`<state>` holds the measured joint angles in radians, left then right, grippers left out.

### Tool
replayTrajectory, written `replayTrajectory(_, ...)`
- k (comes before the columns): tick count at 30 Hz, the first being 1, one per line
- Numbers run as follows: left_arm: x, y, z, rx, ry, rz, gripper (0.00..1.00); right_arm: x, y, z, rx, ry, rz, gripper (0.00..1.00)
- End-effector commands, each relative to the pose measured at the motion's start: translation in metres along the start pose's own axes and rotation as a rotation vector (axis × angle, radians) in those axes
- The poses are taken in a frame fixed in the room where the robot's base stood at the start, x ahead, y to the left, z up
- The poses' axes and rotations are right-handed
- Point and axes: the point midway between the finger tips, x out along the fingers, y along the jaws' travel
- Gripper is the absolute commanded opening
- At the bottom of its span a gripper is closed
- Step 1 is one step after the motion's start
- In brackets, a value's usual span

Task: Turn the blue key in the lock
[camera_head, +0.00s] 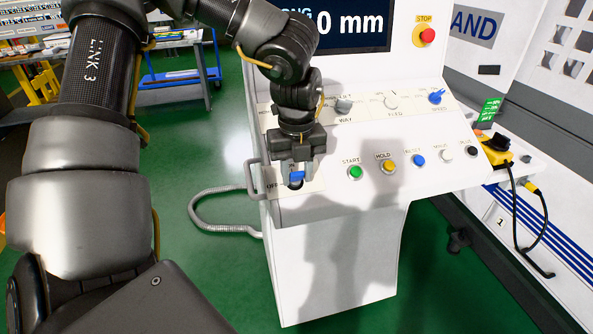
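The blue key (297,176) stands in the lock (295,185) at the left end of the white control panel (325,205). The label "OFF" shows to the left of the lock. My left gripper (297,169) points down at the key, with its fingers at the key's upper part. The fingers are small and dark here, and I cannot tell whether they grip the key or only stand around it. The lock is partly hidden by the key and gripper. My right gripper is not in view.
Start (355,172), hold (389,166) and reset (418,160) buttons sit right of the lock. A red stop button (427,35) is above. A yellow-and-black device (496,149) with a cable is at the panel's right. A grey conduit (205,222) loops at the left.

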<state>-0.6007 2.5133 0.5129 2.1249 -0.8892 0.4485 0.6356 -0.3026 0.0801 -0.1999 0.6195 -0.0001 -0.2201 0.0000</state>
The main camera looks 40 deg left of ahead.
Motion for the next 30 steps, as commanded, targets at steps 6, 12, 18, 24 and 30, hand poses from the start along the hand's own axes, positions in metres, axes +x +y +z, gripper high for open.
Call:
replayTrajectory(6, 0.0, 0.0, 0.0, 0.0, 0.0, 0.0, 0.07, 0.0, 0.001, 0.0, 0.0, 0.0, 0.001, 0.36)
replayTrajectory(12, -0.002, -0.001, 0.0, 0.127, 0.0, 0.071, 0.07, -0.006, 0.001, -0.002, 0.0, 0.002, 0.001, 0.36)
replayTrajectory(18, -0.002, -0.002, 0.0, 0.25, 0.001, 0.133, 0.07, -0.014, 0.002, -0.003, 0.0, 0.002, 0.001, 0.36)
replayTrajectory(24, 0.0, -0.002, 0.0, 0.267, -0.001, 0.141, 0.07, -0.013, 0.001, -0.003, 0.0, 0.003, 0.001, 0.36)
replayTrajectory(30, -0.001, -0.002, 0.0, 0.284, 0.0, 0.152, 0.07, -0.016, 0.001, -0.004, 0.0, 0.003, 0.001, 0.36)
